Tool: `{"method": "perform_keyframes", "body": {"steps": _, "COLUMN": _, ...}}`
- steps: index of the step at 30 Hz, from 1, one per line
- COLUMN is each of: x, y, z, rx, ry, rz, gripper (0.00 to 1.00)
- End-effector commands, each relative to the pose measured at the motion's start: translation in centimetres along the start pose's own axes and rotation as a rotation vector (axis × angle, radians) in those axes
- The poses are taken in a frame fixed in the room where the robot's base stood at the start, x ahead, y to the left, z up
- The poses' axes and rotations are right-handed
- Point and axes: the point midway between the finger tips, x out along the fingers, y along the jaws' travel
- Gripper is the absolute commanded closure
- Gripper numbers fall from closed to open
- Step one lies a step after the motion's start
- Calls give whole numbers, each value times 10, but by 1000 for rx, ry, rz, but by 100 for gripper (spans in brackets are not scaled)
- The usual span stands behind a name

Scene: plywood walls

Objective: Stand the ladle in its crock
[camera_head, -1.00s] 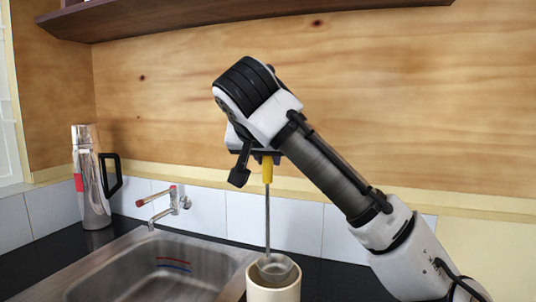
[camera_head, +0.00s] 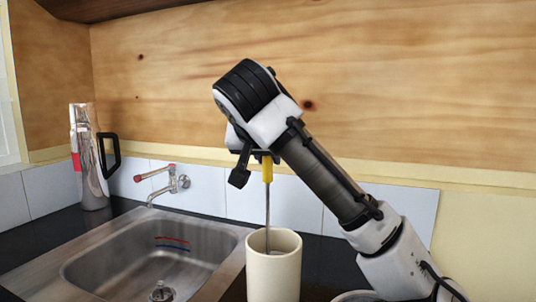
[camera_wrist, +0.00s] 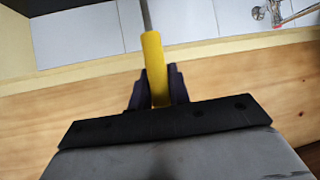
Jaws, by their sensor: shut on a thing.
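The ladle has a yellow grip (camera_head: 267,170) and a thin grey metal shaft (camera_head: 267,205). It hangs upright below my gripper (camera_head: 264,157), which is shut on the yellow grip. The grip also shows between the dark fingers of my gripper (camera_wrist: 158,92) in the wrist view. The crock (camera_head: 273,268) is a cream cylinder on the counter. The shaft runs down past the crock's rim into its opening. The ladle's bowl is hidden inside the crock, so I cannot tell whether it touches the bottom.
A steel sink (camera_head: 150,262) lies left of the crock, with a tap (camera_head: 170,184) behind it. A steel flask (camera_head: 88,160) with a black handle stands at the far left. A tiled strip (camera_head: 205,188) and a plywood wall (camera_head: 400,90) close off the back.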

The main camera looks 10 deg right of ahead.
Motion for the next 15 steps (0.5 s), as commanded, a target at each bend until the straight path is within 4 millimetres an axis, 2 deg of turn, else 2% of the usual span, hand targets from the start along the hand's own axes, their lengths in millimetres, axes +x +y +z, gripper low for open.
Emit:
{"method": "perform_keyframes", "body": {"steps": 5, "x": 0, "y": 0, "z": 0, "rx": 0, "ry": 1, "rz": -1, "gripper": 100}}
{"method": "perform_keyframes", "body": {"steps": 6, "x": 0, "y": 0, "z": 0, "rx": 0, "ry": 1, "rz": -1, "gripper": 79}}
{"method": "perform_keyframes", "body": {"steps": 11, "x": 0, "y": 0, "z": 0, "rx": 0, "ry": 1, "rz": -1, "gripper": 58}}
{"method": "perform_keyframes", "body": {"steps": 15, "x": 0, "y": 0, "z": 0, "rx": 0, "ry": 0, "rz": -1, "gripper": 56}}
